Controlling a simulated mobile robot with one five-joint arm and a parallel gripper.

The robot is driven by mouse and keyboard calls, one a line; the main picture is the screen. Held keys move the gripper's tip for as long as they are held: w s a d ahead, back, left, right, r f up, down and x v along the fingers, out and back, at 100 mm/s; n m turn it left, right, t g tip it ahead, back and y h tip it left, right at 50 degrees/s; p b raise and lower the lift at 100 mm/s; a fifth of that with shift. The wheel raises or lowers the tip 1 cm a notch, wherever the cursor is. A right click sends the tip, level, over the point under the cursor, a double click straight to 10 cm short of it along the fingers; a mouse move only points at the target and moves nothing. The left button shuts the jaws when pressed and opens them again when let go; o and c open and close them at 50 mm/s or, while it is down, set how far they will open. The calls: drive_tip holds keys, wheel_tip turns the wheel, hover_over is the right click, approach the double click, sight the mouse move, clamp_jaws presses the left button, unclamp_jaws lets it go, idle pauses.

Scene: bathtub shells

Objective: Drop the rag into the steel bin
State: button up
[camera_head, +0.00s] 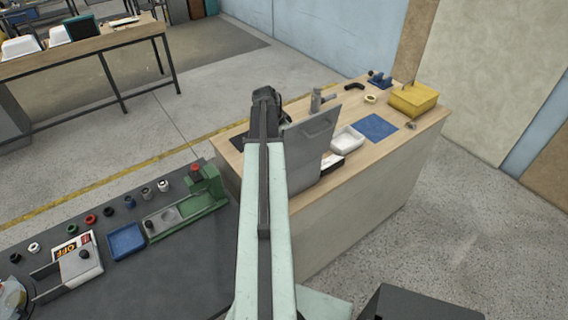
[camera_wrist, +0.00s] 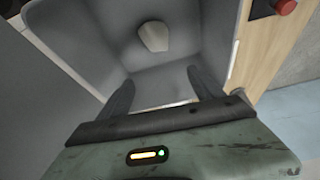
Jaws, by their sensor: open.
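The grey steel bin (camera_head: 312,143) stands on the wooden counter, partly behind my arm in the head view. Its grey inner walls (camera_wrist: 85,42) fill much of the wrist view. A small pale cream patch, which looks like the rag (camera_wrist: 152,38), lies inside against the grey surface, apart from my fingers. My gripper (camera_wrist: 160,80) is open, with its two dark fingers spread and nothing between them. In the head view my gripper (camera_head: 266,98) is at the bin's left side, its fingers hidden.
The counter (camera_head: 337,190) also holds a white tray (camera_head: 348,139), a blue mat (camera_head: 377,127) and a yellow box (camera_head: 412,98). A dark bench (camera_head: 180,265) at the lower left carries a green fixture (camera_head: 200,195) and a blue tray (camera_head: 126,241). Open floor lies to the right.

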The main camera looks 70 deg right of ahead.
drive_tip(key=shift+r, duration=0.1)
drive_tip(key=p+v, duration=0.7)
drive_tip(key=shift+r, duration=0.3)
